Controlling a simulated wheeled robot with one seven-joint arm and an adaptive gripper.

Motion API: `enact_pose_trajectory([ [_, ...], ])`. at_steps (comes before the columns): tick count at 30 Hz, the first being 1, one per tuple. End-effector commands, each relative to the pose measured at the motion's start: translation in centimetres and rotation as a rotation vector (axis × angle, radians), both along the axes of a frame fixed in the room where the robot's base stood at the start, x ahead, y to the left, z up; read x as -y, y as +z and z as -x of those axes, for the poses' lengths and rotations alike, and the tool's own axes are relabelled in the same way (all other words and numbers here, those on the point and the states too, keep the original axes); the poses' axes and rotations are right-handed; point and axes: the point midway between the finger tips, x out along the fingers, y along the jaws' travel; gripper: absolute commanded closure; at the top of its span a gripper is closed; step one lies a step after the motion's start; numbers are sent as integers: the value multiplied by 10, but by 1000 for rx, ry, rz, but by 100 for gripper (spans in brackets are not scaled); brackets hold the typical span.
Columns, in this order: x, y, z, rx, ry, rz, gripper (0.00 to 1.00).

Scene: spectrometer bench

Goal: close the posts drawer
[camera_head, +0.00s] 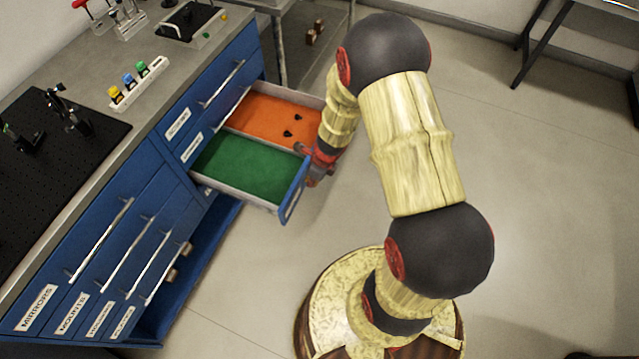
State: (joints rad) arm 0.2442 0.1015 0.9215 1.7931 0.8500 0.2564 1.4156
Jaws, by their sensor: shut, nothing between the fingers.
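One drawer (239,196) in the right-hand bank of the blue cabinet is pulled well out. It has pale walls, a green-lined part (242,166) at the near side and an orange-lined part (265,115) at the far side. Its front name label is not readable from here, so I cannot confirm it is the posts drawer. Two small dark items (292,125) lie in the orange part. My gripper (317,177), red and grey, is shut and empty at the outer side of the drawer's front, near its middle. Whether it touches the front is hidden.
The left bank (105,255) has several shut drawers with long handles, labelled MIRRORS and MOUNTS among others. The bench top (150,62) carries a black board, coloured pieces in a white holder and instruments. The floor (540,150) to the right is clear. A dark-legged table stands at top right.

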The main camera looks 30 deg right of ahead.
Motion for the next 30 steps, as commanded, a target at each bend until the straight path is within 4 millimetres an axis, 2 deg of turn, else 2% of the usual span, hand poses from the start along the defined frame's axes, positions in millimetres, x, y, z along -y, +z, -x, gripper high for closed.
enact_pose_trajectory([
  [6,-8,0,-9,-2,-1,0,100],
  [20,-11,1,-12,-1,0,0,100],
  [26,-25,3,-29,-3,4,0,100],
  [30,-43,5,-52,-3,5,-2,100],
])
